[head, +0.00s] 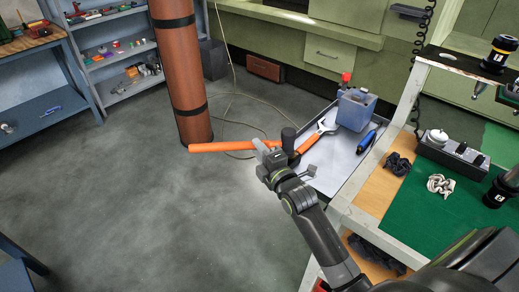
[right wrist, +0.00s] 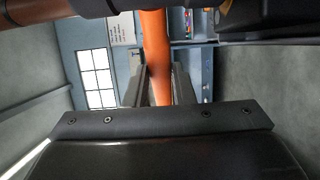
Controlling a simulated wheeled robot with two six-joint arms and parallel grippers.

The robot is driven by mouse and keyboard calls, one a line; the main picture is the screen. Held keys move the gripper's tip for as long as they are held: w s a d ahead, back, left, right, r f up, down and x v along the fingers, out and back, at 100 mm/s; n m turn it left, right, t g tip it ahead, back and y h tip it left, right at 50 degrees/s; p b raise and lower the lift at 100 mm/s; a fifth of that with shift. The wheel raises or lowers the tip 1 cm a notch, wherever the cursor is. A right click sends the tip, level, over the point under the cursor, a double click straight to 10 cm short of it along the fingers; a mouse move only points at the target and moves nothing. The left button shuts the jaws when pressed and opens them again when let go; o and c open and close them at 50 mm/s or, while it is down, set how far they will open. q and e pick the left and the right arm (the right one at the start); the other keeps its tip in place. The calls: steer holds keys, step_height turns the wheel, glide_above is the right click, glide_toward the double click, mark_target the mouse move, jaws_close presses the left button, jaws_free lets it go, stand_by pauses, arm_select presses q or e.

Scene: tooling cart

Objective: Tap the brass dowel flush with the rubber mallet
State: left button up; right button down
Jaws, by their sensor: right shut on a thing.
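My right gripper (head: 268,152) is shut on the orange handle of the rubber mallet (head: 222,147). The mallet is held up in the air, its handle pointing left and its dark head (head: 289,137) on the right, near the tray's left edge. In the right wrist view the orange handle (right wrist: 155,55) runs between the two fingers. I cannot make out the brass dowel in either view. My left gripper is not in view.
A green mat (head: 430,203) lies to the right. A brown column (head: 183,70) stands behind; open floor lies left.

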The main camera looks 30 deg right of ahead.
step_height(320, 180, up, 7)
steer(key=p, duration=0.5)
steer(key=shift+r+p, duration=0.15)
steer(key=shift+p, duration=0.25)
step_height(320, 180, down, 8)
steer(key=b, duration=0.7)
step_height(320, 180, up, 8)
steer(key=p, duration=0.7)
